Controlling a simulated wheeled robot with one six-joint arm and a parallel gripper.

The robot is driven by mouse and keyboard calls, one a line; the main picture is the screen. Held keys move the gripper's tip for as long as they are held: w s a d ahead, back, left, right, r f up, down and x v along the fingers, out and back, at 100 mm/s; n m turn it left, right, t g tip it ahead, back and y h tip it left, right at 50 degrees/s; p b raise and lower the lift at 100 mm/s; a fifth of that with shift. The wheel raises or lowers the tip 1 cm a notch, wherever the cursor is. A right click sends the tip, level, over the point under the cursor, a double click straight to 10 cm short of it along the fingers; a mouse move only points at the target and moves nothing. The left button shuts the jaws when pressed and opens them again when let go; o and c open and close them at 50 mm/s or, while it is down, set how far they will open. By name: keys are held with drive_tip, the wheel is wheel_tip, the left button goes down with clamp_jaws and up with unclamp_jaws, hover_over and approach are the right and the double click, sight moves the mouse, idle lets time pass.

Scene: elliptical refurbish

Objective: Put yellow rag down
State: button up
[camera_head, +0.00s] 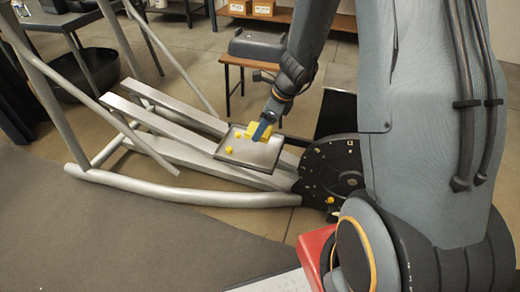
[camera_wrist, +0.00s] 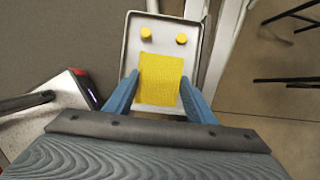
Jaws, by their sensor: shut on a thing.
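The yellow rag (camera_wrist: 160,80) is between the two blue fingers of my gripper (camera_wrist: 160,98) in the wrist view. In the head view the rag (camera_head: 257,131) shows at the end of my gripper (camera_head: 264,130), over a grey metal tray (camera_head: 262,162). My gripper is shut on the rag. The tray also shows in the wrist view (camera_wrist: 135,45), behind the rag. I cannot tell whether the rag touches the tray. Two small yellow pieces, one of them here (camera_wrist: 181,39), are on the tray, beyond the rag.
The tray rests on the silver rails of an elliptical machine (camera_head: 150,110), beside its round black wheel housing (camera_head: 333,173). A small wooden table (camera_head: 245,62) with a dark grey case (camera_head: 258,46) stands behind. A dark mat (camera_head: 110,225) covers the floor at front left.

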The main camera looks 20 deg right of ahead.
sight(258, 150)
wheel_tip(258, 150, down, 8)
drive_tip(key=b, duration=0.2)
drive_tip(key=shift+r+b, duration=0.25)
drive_tip(key=shift+b, duration=0.05)
drive_tip(key=shift+f, duration=0.2)
drive_tip(key=o, duration=1.1)
drive_tip(key=shift+r, duration=0.2)
